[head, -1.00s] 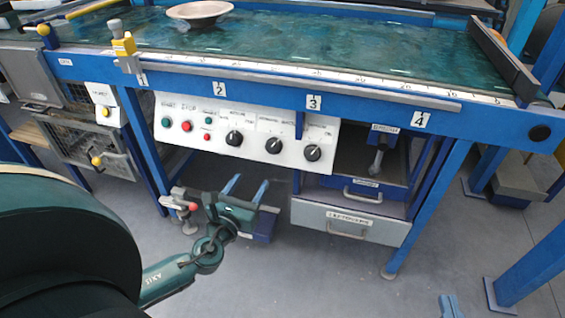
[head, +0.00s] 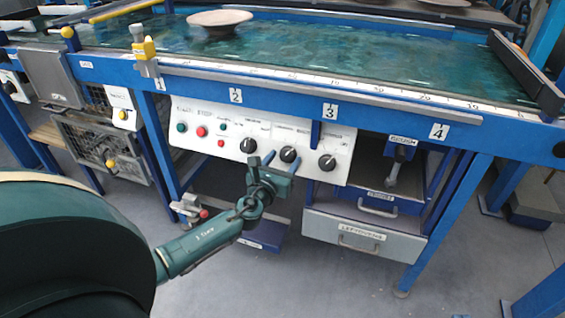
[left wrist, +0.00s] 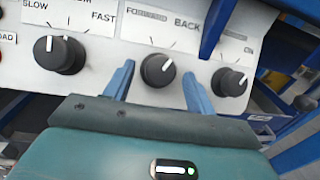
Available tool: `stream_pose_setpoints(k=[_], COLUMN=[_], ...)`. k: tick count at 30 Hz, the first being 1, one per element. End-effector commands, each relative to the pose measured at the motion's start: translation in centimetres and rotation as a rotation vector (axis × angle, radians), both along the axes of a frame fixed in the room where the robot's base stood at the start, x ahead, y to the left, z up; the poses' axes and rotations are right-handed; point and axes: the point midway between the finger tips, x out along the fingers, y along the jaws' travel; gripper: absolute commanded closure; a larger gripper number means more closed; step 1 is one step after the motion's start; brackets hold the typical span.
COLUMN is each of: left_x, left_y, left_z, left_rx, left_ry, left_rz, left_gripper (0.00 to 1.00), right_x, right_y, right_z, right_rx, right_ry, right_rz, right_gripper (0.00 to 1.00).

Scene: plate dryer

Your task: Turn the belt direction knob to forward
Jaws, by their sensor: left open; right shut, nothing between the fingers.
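The belt direction knob (head: 289,154) is the middle of three black knobs on the white control panel (head: 180,110). In the left wrist view the same knob (left wrist: 157,70) sits below the labels FORWARD, on the left, and BACK, on the right. Its white mark appears to point up and right, on the BACK side. My left gripper (head: 281,161) is open in front of the panel. In the left wrist view its two blue fingers (left wrist: 158,88) stand on either side of the knob; I cannot tell whether they touch it. My right gripper is not in view.
A SLOW–FAST knob (left wrist: 58,54) is on the left and another knob (left wrist: 229,81) on the right, close to the fingers. Green and red buttons (head: 202,131) are further left. Above is the blue frame beam (head: 290,107); drawers (head: 365,238) are below right.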

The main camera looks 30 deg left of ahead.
Motion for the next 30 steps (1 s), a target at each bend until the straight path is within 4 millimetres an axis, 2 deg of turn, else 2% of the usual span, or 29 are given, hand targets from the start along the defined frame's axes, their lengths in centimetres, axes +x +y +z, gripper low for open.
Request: stream_pose_setpoints(k=[6, 22, 30], left_x=[-0.01, -0.04, -0.03], left_y=[-0.01, -0.01, -0.09], left_z=[-0.01, -0.01, -0.02], left_rx=[0.0, 0.0, -0.025], left_ry=[0.001, 0.0, -0.005], left_rz=[0.0, 0.0, 0.014], left_gripper=[0.45, 0.89, 0.89], right_x=[0.0, -0.01, 0.01], right_y=[0.02, 0.0, -0.02], right_z=[0.02, -0.09, -0.07], right_rx=[-0.001, -0.008, -0.009], right_ry=[-0.001, 0.001, 0.0], right_rz=[0.002, 0.004, 0.003], right_gripper=[1.0, 1.0, 1.0])
